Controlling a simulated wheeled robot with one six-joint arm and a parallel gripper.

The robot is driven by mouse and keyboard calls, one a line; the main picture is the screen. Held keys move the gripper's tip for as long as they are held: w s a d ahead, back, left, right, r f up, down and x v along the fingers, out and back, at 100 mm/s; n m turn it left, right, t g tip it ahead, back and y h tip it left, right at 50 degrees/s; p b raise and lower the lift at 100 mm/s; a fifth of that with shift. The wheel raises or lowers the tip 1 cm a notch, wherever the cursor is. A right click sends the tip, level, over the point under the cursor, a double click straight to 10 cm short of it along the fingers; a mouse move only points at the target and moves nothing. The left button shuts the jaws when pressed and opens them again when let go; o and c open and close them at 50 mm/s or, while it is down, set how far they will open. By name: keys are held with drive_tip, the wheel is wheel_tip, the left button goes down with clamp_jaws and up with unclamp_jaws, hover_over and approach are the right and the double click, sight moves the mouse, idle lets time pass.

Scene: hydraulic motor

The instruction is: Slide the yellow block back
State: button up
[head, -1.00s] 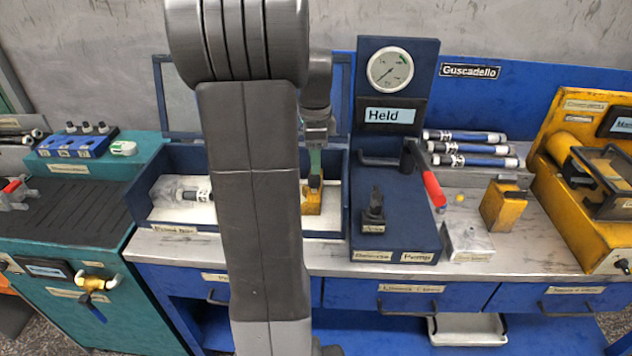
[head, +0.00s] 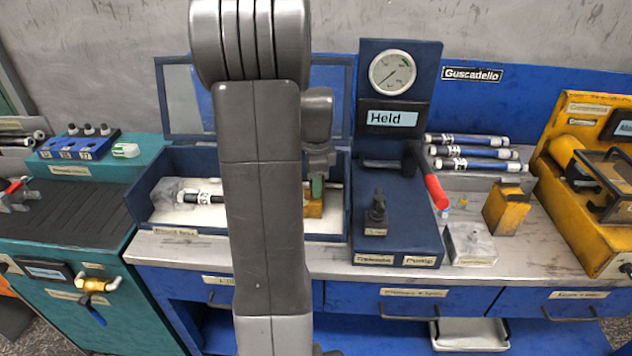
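A yellow block (head: 314,208) sits inside the open blue box (head: 335,224), toward its right end. My gripper (head: 317,188) points down into the box, at the top of this block. A green part shows at its end. My arm covers the middle of the box and hides part of the block's surroundings. I cannot tell whether the fingers are open or shut, or whether they touch the block. Another yellow block (head: 506,208) with a dark top stands on the bench to the right, apart from my gripper.
A blue pump stand (head: 395,225) with a gauge and a red-handled lever (head: 436,191) stands right of the box. A clear-ended cylinder (head: 178,194) lies in the box's left part.

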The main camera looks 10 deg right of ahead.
clamp_jaws()
drive_tip(key=shift+s+d+p, duration=0.1)
drive_tip(key=shift+s+d, duration=0.1)
drive_tip(key=shift+d, duration=0.55)
drive_tip(key=shift+s+d+p, duration=0.15)
drive_tip(key=shift+s+d, duration=0.05)
drive_tip(key=shift+d, duration=0.5)
drive_tip(key=shift+s+d+p, duration=0.1)
drive_tip(key=shift+s+d, duration=0.1)
drive_tip(key=shift+d, duration=0.55)
drive_tip(key=o, duration=0.5)
unclamp_jaws()
drive_tip(key=o, duration=0.4)
drive_tip(key=shift+d, duration=0.15)
